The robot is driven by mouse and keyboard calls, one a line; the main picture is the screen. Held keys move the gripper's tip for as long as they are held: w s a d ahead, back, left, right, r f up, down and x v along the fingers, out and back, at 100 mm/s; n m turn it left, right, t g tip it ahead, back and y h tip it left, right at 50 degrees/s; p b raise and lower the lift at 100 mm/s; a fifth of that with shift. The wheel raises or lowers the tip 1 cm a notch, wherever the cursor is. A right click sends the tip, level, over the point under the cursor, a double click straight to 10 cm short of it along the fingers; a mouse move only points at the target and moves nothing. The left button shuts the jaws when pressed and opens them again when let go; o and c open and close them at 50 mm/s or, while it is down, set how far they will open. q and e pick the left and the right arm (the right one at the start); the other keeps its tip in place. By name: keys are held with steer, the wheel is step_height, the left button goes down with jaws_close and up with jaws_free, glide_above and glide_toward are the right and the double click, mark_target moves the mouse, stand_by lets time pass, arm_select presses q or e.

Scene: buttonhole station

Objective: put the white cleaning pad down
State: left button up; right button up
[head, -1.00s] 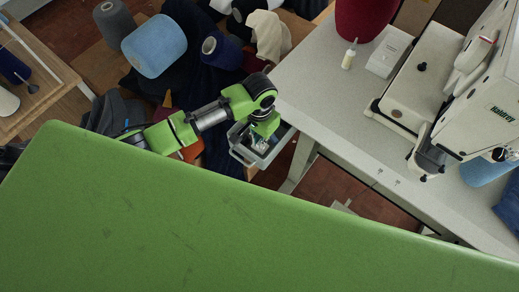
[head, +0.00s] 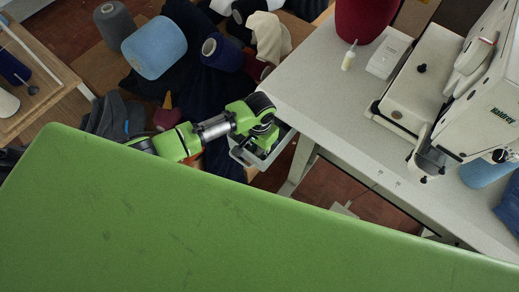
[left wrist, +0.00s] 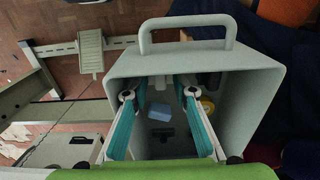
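A small pale bluish-white pad (left wrist: 160,112) lies deep inside a grey bin, seen between my fingers in the left wrist view. It looks like the cleaning pad, though shade tints its colour. My left gripper (left wrist: 160,94) has its two teal-lined fingers wide apart at the bin's mouth, with nothing between them. In the head view my left gripper (head: 263,146) points down over the bin, and the arm hides most of the inside. The grey bin (left wrist: 262,85) has a raised loop handle (left wrist: 187,22). My right gripper is in neither view.
A dark piece (left wrist: 162,132) and a yellow round item (left wrist: 208,105) are also in the bin. The light worktable (head: 310,100) stands right of the bin, with a sewing machine (head: 415,85), small white box (head: 389,54) and bottle (head: 349,57). Thread cones (head: 154,47) and dark cloth lie behind.

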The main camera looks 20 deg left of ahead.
mark_target(260, 153)
arm_select(q)
steer(key=shift+r, duration=0.15)
step_height(260, 153, up, 12)
stand_by(0.7)
steer(key=shift+r, duration=0.1)
